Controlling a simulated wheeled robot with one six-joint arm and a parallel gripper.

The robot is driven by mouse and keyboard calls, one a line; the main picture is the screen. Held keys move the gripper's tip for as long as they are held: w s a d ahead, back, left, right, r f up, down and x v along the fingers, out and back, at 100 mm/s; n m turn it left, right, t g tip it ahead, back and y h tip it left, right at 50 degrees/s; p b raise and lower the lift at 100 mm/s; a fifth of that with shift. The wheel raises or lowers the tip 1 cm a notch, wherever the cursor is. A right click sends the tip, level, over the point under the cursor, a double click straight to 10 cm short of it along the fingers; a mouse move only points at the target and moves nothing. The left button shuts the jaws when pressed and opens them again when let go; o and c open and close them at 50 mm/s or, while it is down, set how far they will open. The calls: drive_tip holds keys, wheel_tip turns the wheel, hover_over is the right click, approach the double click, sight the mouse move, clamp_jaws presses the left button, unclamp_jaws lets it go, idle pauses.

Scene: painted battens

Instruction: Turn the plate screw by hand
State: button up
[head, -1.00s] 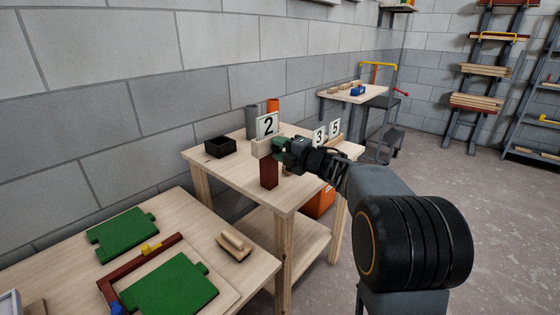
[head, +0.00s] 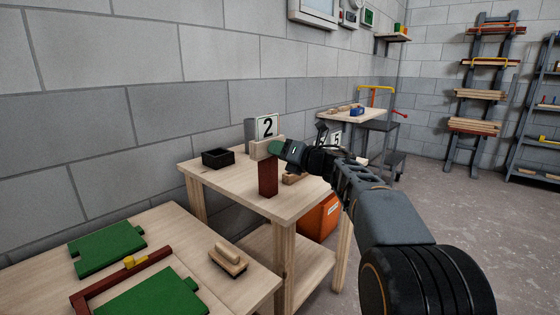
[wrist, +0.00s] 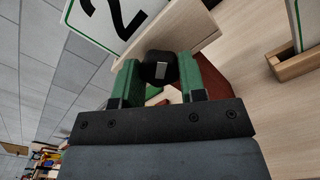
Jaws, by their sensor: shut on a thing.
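The white plate with a black 2 (head: 266,127) stands in a pale wooden holder (head: 257,151) on top of a dark red post (head: 267,179). In the wrist view the plate (wrist: 110,18) rises behind the wooden holder (wrist: 185,38). A black knob-like screw head (wrist: 159,66) with a light mark sits on the holder's near side. My gripper (head: 279,149) has its green fingers on either side of this screw, also seen in the wrist view (wrist: 160,82), and is shut on it. In the head view my gripper hides the screw.
A black open box (head: 218,158) stands on the same table (head: 215,177), left of the post. Plate 5 (head: 336,138) is behind my arm. Green boards (head: 108,248) and a wooden-handled brush (head: 229,258) lie on the nearer table. An orange bin (head: 318,217) is below.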

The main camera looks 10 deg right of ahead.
drive_tip(key=shift+f+n+b, duration=0.2)
drive_tip(key=shift+n+b, duration=0.6)
drive_tip(key=shift+n, duration=0.4)
drive_tip(key=shift+r, duration=0.1)
drive_tip(key=o, duration=0.9)
drive_tip(key=shift+r, duration=0.1)
drive_tip(key=p+v, duration=0.1)
drive_tip(key=v, duration=1.2)
drive_tip(key=shift+s+d+p, duration=0.25)
drive_tip(key=shift+s+p, duration=0.05)
drive_tip(key=shift+s, duration=0.05)
